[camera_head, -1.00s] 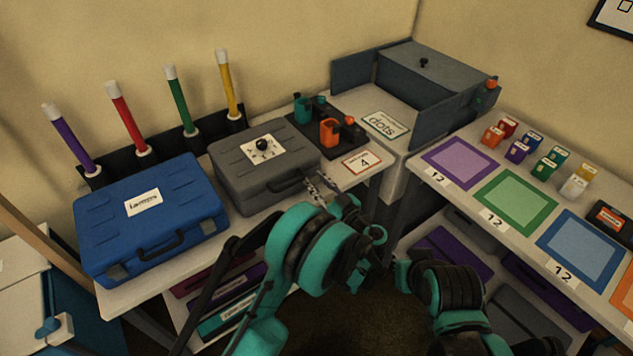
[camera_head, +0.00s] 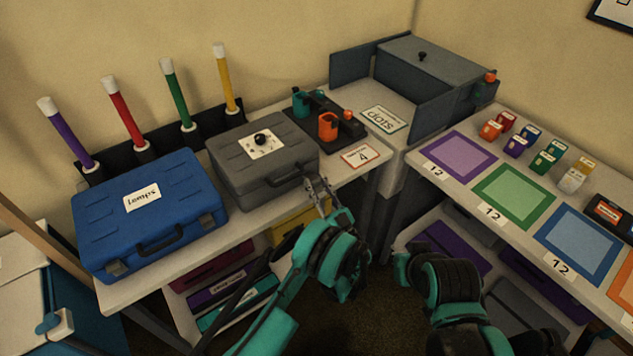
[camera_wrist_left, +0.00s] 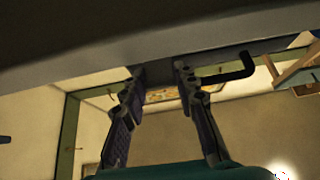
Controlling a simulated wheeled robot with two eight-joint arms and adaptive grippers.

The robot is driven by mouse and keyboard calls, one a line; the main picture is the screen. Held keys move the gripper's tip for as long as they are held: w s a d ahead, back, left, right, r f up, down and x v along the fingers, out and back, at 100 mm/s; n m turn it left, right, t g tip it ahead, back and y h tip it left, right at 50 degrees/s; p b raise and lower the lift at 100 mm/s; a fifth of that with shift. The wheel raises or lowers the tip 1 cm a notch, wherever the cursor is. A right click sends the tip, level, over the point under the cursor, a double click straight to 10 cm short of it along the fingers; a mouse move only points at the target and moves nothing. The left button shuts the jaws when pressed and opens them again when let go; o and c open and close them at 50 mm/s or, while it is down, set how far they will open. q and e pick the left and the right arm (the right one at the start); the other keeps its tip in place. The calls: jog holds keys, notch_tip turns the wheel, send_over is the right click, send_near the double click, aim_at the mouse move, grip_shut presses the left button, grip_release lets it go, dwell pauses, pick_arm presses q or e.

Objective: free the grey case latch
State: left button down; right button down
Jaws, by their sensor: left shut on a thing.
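The grey case (camera_head: 235,168) stands on the left table with its lid down, a white label and a black knob on top. Its black handle (camera_head: 290,176) is on the front; it also shows in the wrist view (camera_wrist_left: 238,68). My left gripper (camera_head: 316,186) is at the case's front right corner. In the wrist view the two fingers (camera_wrist_left: 158,73) reach up to the case front beside the handle and are shut on the latch there. The fingers mostly hide the latch, and I cannot tell whether it is undone. My right gripper is not in view.
A blue case (camera_head: 150,215) stands close on the left. Several coloured tubes (camera_head: 178,95) stand behind. A black holder (camera_head: 335,128) with orange and teal cups and a card (camera_head: 361,157) marked 4 lie to the right. My right arm is over the floor gap.

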pick_arm(q)
jog(key=shift+f+t+y, duration=0.3)
jog(key=shift+t+y, duration=0.1)
dwell(0.3)
jog(key=c, duration=1.2)
grip_release()
jog(key=shift+o, duration=0.2)
jog(key=shift+r, duration=0.1)
